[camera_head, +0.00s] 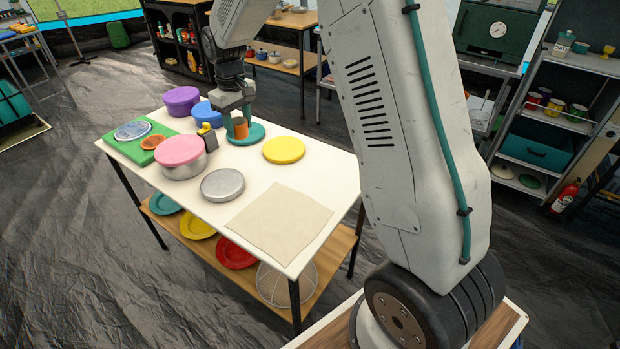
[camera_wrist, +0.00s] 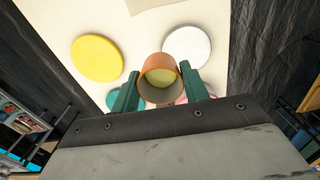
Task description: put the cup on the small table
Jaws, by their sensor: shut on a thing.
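An orange cup (camera_head: 240,131) is between the fingers of my gripper (camera_head: 237,122), over the teal plate or lid at the far side of a white-topped table (camera_head: 307,179). I cannot tell whether the cup touches the teal disc. In the wrist view, my gripper's green fingers (camera_wrist: 160,90) are shut on the cup (camera_wrist: 158,94), one on each side, and I see into its open mouth with a yellowish inside. I cannot tell for sure which table is the small one.
Near the cup stand a pink-lidded pot (camera_head: 182,165), a blue lidded pot (camera_head: 206,114), a purple one (camera_head: 182,101) and a yellow disc (camera_head: 284,149). A silver round tin (camera_head: 223,184) and a beige cloth (camera_head: 279,220) lie towards the front. The lower shelf holds several plates.

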